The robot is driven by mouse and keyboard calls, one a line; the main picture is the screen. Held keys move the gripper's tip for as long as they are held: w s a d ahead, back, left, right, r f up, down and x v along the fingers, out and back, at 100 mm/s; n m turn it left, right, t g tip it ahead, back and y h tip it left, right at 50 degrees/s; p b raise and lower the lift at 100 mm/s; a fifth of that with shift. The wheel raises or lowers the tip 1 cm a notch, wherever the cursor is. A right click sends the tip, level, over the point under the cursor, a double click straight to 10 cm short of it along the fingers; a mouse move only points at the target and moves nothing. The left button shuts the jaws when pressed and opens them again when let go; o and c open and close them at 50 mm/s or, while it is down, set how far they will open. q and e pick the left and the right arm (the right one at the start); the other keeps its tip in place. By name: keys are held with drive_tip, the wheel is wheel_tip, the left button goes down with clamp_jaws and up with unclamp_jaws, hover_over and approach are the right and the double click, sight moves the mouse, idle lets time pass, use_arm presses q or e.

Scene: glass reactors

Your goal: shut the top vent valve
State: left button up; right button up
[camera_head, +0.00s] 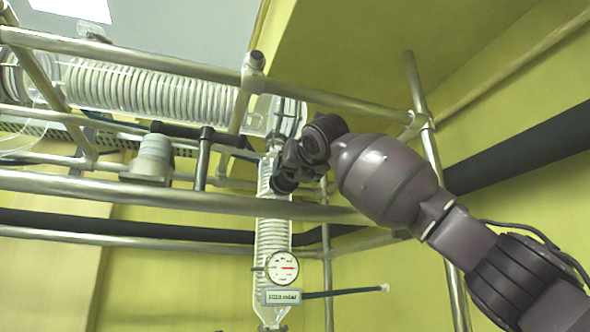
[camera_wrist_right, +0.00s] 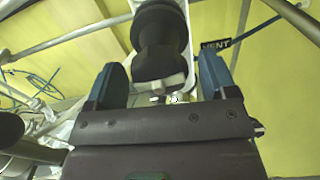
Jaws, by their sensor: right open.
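The VENT label (camera_wrist_right: 217,46) shows at the upper right of the right wrist view, on a blue line beside a dark, rounded, knob-like part (camera_wrist_right: 160,45). A pale crosspiece (camera_wrist_right: 160,84) shows at the lower end of this dark part; I cannot tell how the valve is turned. My right gripper (camera_wrist_right: 161,88) is open, with its two blue-grey fingers apart and the dark part in view between and beyond them. In the head view, my right gripper (camera_head: 270,166) is at the top of the upright glass column (camera_head: 272,236) and hides the valve area. My left gripper is out of view.
Metal rails (camera_head: 180,203) cross in front of the glassware. A horizontal coiled glass condenser (camera_head: 150,92) lies at upper left. A round gauge (camera_head: 282,268) hangs low on the column. A dark pipe (camera_head: 530,145) runs behind my right arm. Yellow walls stand behind.

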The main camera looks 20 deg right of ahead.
drive_tip(key=shift+c, duration=0.4)
drive_tip(key=c, duration=0.8)
drive_tip(key=shift+c, duration=0.2)
